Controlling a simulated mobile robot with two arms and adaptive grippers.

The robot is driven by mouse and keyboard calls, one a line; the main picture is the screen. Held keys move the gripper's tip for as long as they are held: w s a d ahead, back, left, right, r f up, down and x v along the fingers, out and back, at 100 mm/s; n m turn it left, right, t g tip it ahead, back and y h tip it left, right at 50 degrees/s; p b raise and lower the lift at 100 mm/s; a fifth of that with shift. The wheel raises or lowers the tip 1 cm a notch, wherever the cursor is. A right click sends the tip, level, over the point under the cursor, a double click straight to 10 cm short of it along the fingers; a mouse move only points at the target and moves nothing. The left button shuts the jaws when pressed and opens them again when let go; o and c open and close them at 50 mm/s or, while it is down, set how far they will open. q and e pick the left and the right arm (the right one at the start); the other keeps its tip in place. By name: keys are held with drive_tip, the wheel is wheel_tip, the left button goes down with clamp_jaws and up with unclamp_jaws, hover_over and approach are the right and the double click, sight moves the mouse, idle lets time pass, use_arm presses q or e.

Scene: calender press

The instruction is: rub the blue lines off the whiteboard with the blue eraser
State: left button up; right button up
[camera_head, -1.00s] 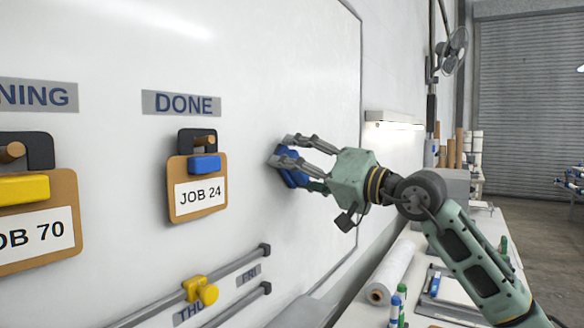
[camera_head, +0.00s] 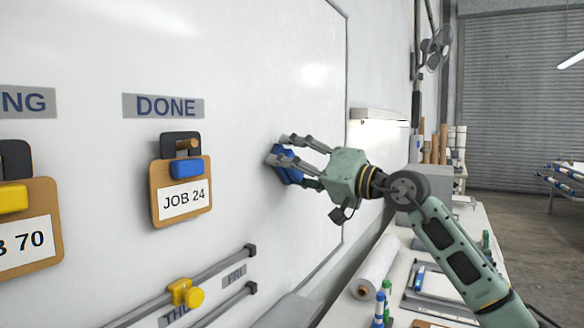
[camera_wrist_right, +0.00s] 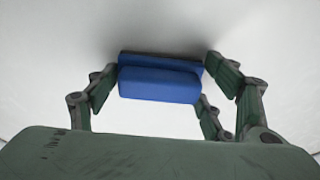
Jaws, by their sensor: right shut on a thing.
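The blue eraser (camera_head: 287,174) is in my right gripper (camera_head: 290,153), at the right part of the whiteboard (camera_head: 250,60). The fingers are shut on its two sides. In the right wrist view the eraser (camera_wrist_right: 160,82) sits between the fingers of the right gripper (camera_wrist_right: 158,88), its far face against or very near the white surface; I cannot tell if it touches. No blue lines show on the visible board; any behind the eraser and fingers are hidden. My left gripper is not in view.
A JOB 24 clipboard (camera_head: 181,190) hangs under the DONE label (camera_head: 163,106). A JOB 70 clipboard (camera_head: 30,228) hangs at left. Rails with a yellow slider (camera_head: 186,294) stick out low on the board. A bench with a paper roll (camera_head: 376,266) and markers (camera_head: 380,305) stands below my right arm.

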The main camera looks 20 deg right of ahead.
drive_tip(key=shift+s+d+f+b, duration=0.15)
drive_tip(key=shift+s+d+b, duration=0.2)
drive_tip(key=shift+s+b, duration=0.05)
drive_tip(key=b+v, duration=0.1)
drive_tip(key=v, duration=0.1)
drive_tip(key=b+v, duration=0.1)
drive_tip(key=v, duration=0.2)
drive_tip(key=shift+w+d+r, duration=0.1)
drive_tip(key=shift+r, duration=0.3)
drive_tip(key=b+v, duration=0.1)
drive_tip(key=v, duration=0.2)
drive_tip(key=shift+w+d+r+b, duration=0.1)
drive_tip(key=shift+d+r+b, duration=0.05)
drive_tip(key=shift+b, duration=0.15)
